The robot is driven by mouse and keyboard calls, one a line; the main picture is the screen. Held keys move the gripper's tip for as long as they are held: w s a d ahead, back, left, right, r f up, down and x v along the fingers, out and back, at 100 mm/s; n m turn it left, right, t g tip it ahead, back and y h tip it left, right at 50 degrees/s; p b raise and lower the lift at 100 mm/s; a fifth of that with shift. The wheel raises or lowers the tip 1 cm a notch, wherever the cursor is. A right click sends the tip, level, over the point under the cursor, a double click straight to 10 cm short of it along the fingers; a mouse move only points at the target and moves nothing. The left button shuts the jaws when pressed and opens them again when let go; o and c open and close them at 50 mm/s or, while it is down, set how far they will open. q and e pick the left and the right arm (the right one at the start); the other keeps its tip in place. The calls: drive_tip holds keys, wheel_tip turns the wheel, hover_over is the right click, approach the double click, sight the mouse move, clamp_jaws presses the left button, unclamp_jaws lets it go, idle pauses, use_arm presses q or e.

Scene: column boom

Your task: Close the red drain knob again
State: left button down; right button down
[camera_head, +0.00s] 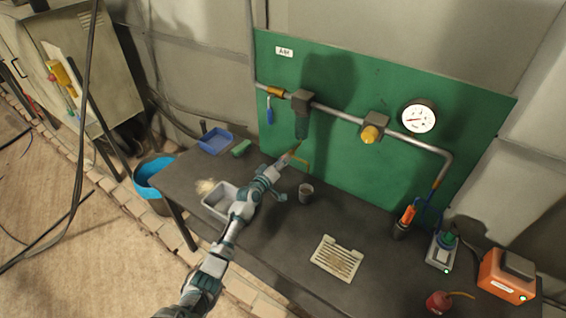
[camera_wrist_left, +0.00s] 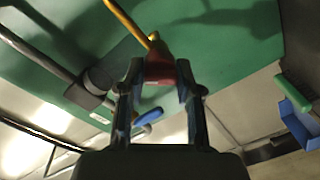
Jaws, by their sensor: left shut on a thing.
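The red drain knob (camera_wrist_left: 160,70) shows in the left wrist view, between the two fingers of my left gripper (camera_wrist_left: 161,84). The fingers are shut on it from both sides. A yellow tube (camera_wrist_left: 128,22) runs from beside the knob to the upper left. In the head view my left gripper (camera_head: 283,160) reaches up under the dark green filter bowl (camera_head: 302,127) on the pipe. The knob is hidden there by the gripper, and part of the yellow tube (camera_head: 302,162) shows to its right. My right gripper is in neither view.
A grey cup (camera_head: 306,190) stands on the dark table (camera_head: 270,235) below the tube. A grey tray (camera_head: 213,206) lies under my left forearm, and a blue tray (camera_head: 215,148) is behind it. The green panel (camera_head: 350,170) with pipe and gauge (camera_head: 418,117) stands close behind.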

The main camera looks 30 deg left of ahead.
use_arm(q)
drive_tip(key=shift+a+r, duration=0.15)
drive_tip(key=shift+r, duration=0.05)
drive_tip(key=c, duration=0.8)
unclamp_jaws()
drive_tip(key=shift+f, duration=0.15)
drive_tip(key=shift+s+f, duration=0.1)
drive_tip(key=s, duration=0.4)
drive_tip(key=s+a, duration=0.1)
drive_tip(key=s, duration=0.6)
drive_tip(key=shift+s+a+r, duration=0.25)
drive_tip(key=shift+s, duration=0.05)
